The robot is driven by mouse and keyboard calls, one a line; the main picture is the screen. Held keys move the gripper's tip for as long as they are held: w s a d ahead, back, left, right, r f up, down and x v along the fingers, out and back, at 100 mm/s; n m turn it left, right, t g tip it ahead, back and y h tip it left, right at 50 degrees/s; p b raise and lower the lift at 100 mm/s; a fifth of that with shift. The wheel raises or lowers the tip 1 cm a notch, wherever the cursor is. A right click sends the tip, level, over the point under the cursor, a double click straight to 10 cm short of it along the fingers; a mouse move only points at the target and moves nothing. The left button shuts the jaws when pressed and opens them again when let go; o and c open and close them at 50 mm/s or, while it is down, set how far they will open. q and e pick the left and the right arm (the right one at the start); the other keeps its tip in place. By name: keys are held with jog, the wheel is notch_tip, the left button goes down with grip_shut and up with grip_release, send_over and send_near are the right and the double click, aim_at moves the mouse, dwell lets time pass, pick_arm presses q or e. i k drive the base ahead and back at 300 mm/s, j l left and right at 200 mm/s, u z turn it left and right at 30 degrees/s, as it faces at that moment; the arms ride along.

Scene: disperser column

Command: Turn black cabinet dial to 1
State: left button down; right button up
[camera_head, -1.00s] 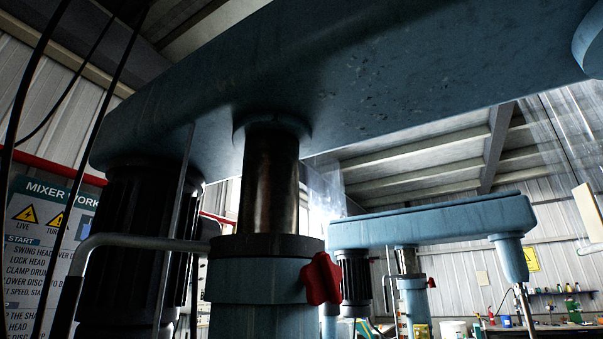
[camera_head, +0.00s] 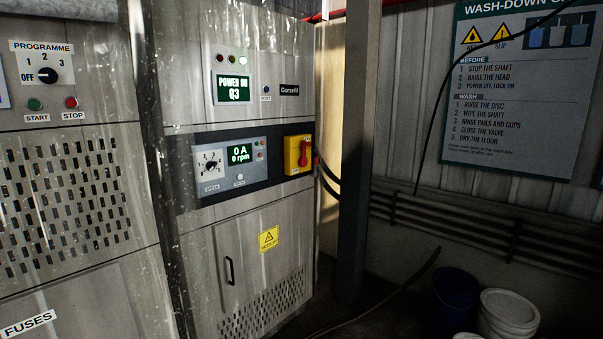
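A black dial (camera_head: 47,75) sits on the white PROGRAMME plate (camera_head: 43,62) at the upper left, on the front of a grey cabinet (camera_head: 60,130). OFF is marked to its left and 1, 2 and 3 run in an arc above and to its right. Its small white mark appears to point left, toward OFF. The dial is unobstructed. Neither of my grippers shows in this view.
Green START (camera_head: 35,104) and red STOP (camera_head: 71,102) buttons sit just below the dial. A second cabinet has a lit POWER ON display (camera_head: 233,89), a speed dial (camera_head: 211,162) and a red switch (camera_head: 304,154). Pails (camera_head: 508,313) stand at lower right.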

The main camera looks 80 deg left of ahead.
aim_at(48, 75)
jog(key=u, duration=4.25)
